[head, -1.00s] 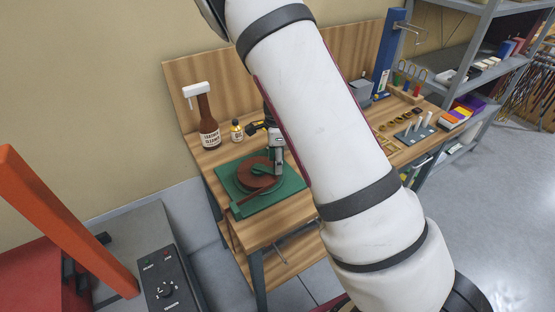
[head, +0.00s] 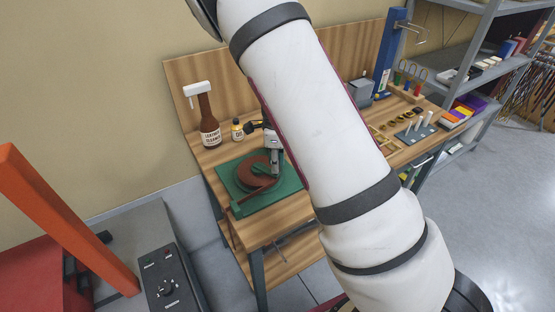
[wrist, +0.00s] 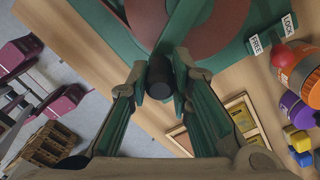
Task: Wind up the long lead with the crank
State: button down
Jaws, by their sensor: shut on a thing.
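The winder is a green base (head: 284,187) with a round brown reel (head: 246,176) on top, at the left end of the workbench. A green crank arm (head: 263,170) lies across the reel. A brown lead (head: 251,195) runs from the reel to the front left corner of the base. My gripper (wrist: 160,78) is shut on the crank's black knob (wrist: 160,76), with a finger on each side. In the head view my gripper (head: 274,158) is at the right side of the reel, partly behind my arm. The wrist view shows the brown reel (wrist: 205,35) close up.
A brown spray bottle (head: 208,120) and a small yellow-labelled bottle (head: 237,130) stand behind the winder.

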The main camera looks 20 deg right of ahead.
jog(key=a+m, duration=0.1)
jog(key=m, duration=0.1)
jog(key=s+a+m, duration=0.1)
jog(key=m, duration=0.1)
jog(key=shift+a, duration=0.2)
jog(key=a+m, duration=0.1)
jog(key=m, duration=0.1)
jog(key=a+m, duration=0.1)
jog(key=m, duration=0.1)
jog(key=a+m, duration=0.1)
jog(key=m, duration=0.1)
jog(key=shift+w, duration=0.15)
jog(key=a+m, duration=0.1)
jog(key=m, duration=0.1)
jog(key=w+a+m, duration=0.1)
jog(key=m, duration=0.1)
jog(key=shift+w+a, duration=0.1)
jog(key=m, duration=0.1)
jog(key=w+a+m+b, duration=0.1)
jog(key=m, duration=0.1)
jog(key=shift+w+f, duration=0.1)
jog(key=shift+w, duration=0.05)
jog(key=shift+w+a+m+b, duration=0.15)
jog(key=shift+w+m+b, duration=0.1)
jog(key=shift+m, duration=0.3)
jog(key=shift+w+a+m+b, duration=0.15)
jog(key=shift+m+b, duration=0.1)
jog(key=shift+m, duration=0.3)
